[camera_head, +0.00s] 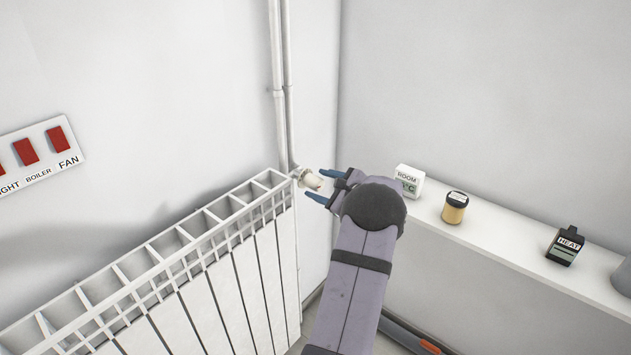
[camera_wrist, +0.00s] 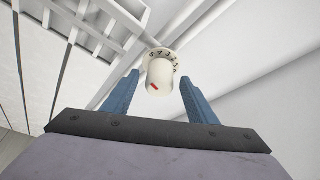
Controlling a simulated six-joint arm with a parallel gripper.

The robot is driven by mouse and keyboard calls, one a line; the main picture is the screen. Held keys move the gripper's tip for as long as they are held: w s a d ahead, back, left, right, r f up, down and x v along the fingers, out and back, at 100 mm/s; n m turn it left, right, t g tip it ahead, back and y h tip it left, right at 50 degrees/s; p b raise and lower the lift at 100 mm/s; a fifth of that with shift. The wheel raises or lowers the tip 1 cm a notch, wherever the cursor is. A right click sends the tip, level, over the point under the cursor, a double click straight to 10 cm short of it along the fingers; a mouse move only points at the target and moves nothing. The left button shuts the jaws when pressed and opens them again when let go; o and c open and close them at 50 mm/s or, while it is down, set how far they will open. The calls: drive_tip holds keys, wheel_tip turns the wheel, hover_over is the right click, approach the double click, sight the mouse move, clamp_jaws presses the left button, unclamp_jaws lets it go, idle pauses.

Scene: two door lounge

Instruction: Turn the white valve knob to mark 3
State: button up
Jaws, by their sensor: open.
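The white valve knob (camera_head: 312,181) sits at the right end of the white radiator (camera_head: 200,231), by the pipes. In the wrist view the knob (camera_wrist: 160,76) shows a red mark on its front and a collar with dark numbers behind it. In the wrist view the fingers (camera_wrist: 161,95) stand left and right of the knob's near end, with gaps on both sides.
Two white pipes (camera_head: 284,85) rise along the wall behind the knob. A white shelf (camera_head: 490,254) at right bears a room thermostat box (camera_head: 409,181), a yellow jar (camera_head: 455,208) and a dark HEAT box (camera_head: 565,245). A panel with red switches (camera_head: 38,152) is on the left wall.

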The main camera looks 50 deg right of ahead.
drive_tip(key=shift+x, duration=1.25)
drive_tip(key=shift+c, duration=0.4)
drive_tip(key=c, duration=1)
